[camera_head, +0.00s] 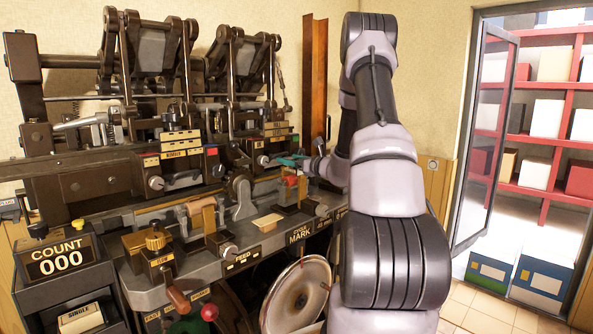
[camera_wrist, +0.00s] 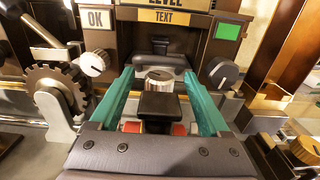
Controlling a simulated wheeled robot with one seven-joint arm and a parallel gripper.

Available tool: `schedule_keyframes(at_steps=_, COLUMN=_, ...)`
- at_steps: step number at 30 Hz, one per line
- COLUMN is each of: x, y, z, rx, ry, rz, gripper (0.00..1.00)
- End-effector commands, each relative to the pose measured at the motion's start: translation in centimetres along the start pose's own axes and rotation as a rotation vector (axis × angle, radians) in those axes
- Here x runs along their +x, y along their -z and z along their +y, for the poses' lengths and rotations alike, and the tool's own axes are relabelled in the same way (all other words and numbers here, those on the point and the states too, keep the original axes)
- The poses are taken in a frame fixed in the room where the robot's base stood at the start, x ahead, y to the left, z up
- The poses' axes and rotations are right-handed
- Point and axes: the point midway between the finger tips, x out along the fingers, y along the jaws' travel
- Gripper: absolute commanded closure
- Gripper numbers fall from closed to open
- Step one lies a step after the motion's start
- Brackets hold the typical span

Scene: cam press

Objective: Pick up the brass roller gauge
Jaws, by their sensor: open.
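I cannot single out the brass roller gauge with certainty. In the wrist view a round brass piece (camera_wrist: 304,149) shows at the lower right edge. My gripper (camera_head: 290,160) reaches over the right part of the press. In the wrist view its teal fingers (camera_wrist: 165,78) are open and spread apart, with a silver-topped dial and a dark block showing between them. I see nothing held.
The dark press (camera_head: 90,180) fills the left, with levers and knobs close around my gripper. A toothed wheel (camera_wrist: 58,92) and a panel with a green button (camera_wrist: 228,32) are near the fingers. A counter box (camera_head: 58,262) reads 000. An open glass door (camera_head: 490,130) stands right.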

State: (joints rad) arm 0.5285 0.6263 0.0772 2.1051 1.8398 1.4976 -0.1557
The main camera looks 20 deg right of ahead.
Motion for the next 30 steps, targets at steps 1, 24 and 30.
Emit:
schedule_keyframes(at_steps=1, x=0.1, y=0.0, z=0.0, rx=0.000, ry=0.000, rz=0.000, gripper=0.20)
schedule_keyframes(at_steps=24, x=0.1, y=-0.6, z=0.0, rx=-0.002, ry=0.000, rz=-0.003, gripper=1.00)
schedule_keyframes(at_steps=30, x=0.1, y=-3.9, z=0.1, rx=-0.006, ry=-0.001, rz=-0.005, gripper=1.00)
